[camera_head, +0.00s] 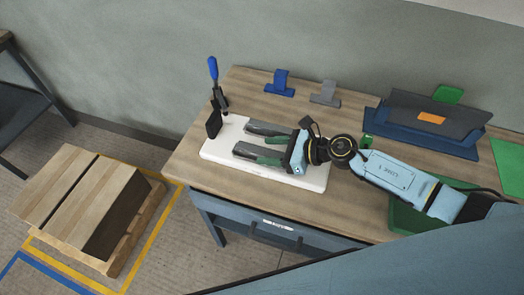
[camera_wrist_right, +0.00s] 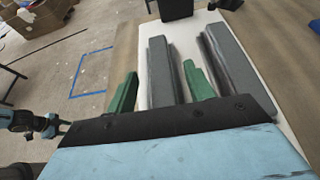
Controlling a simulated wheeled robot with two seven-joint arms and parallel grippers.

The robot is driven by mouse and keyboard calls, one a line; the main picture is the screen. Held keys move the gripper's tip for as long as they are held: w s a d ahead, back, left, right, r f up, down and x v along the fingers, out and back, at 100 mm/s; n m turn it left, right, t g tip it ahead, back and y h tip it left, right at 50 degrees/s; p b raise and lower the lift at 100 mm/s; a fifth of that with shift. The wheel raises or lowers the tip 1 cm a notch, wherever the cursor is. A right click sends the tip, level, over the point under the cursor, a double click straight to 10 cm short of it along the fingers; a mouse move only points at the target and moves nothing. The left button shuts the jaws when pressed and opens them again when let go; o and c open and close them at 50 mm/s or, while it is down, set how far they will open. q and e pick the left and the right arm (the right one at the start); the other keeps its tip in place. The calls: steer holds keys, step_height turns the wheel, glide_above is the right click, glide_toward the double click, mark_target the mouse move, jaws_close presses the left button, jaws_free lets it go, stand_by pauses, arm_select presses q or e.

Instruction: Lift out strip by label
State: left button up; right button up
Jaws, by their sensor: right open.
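My right gripper (camera_head: 262,147) reaches in from the right over a white board (camera_head: 222,147). Its two green fingers (camera_wrist_right: 160,68) are spread apart and hold nothing. Two long grey bars lie on the board, a nearer one (camera_head: 245,152) and a farther one (camera_head: 258,127). The nearer bar (camera_wrist_right: 162,60) runs between the fingers in the wrist view; whether they touch it I cannot tell. No label is readable on the bars, and the gripper body hides their right ends. Part of my left gripper (camera_wrist_right: 58,127) shows at the wrist view's left edge, too small to read.
A blue-handled clamp (camera_head: 212,72) stands at the board's left end. A blue stand (camera_head: 455,146) holds a dark panel (camera_head: 465,118) with an orange patch. Blue (camera_head: 281,85) and grey (camera_head: 325,95) holders stand at the back. A green tray (camera_head: 402,220) lies under my forearm.

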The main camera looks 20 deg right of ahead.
steer(key=shift+w+a+f, duration=0.2)
steer(key=shift+w+a, duration=0.1)
steer(key=shift+a, duration=0.15)
steer(key=c, duration=1.1)
steer(key=shift+r, duration=0.1)
